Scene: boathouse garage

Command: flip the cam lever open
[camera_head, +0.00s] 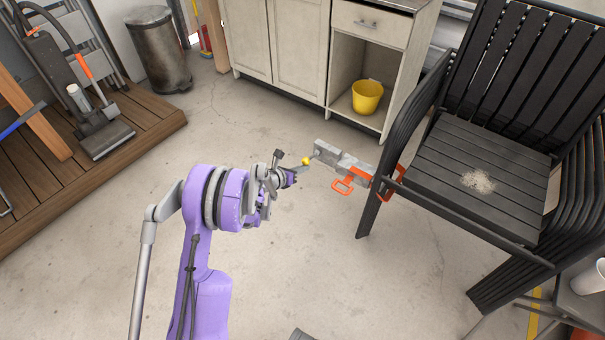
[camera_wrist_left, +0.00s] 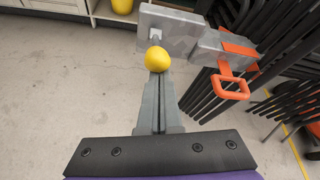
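The cam lever shows as a yellow ball knob (camera_head: 305,161) on a short stem beside a grey metal clamp block (camera_head: 340,158). In the left wrist view the knob (camera_wrist_left: 157,59) sits in front of the block (camera_wrist_left: 180,32). My left gripper (camera_head: 296,171) points at the knob from the left, its tips right at it. In the wrist view its grey fingers (camera_wrist_left: 157,82) lie together. The knob overlaps the tips, so I cannot tell whether they touch. My right gripper is not in view.
Orange handles (camera_head: 343,186) hang from the block, close to the black slatted chair (camera_head: 480,170) on the right. A cabinet (camera_head: 285,38) with a yellow bucket (camera_head: 367,96) stands behind. A wooden platform (camera_head: 50,195) lies left. The concrete floor between is clear.

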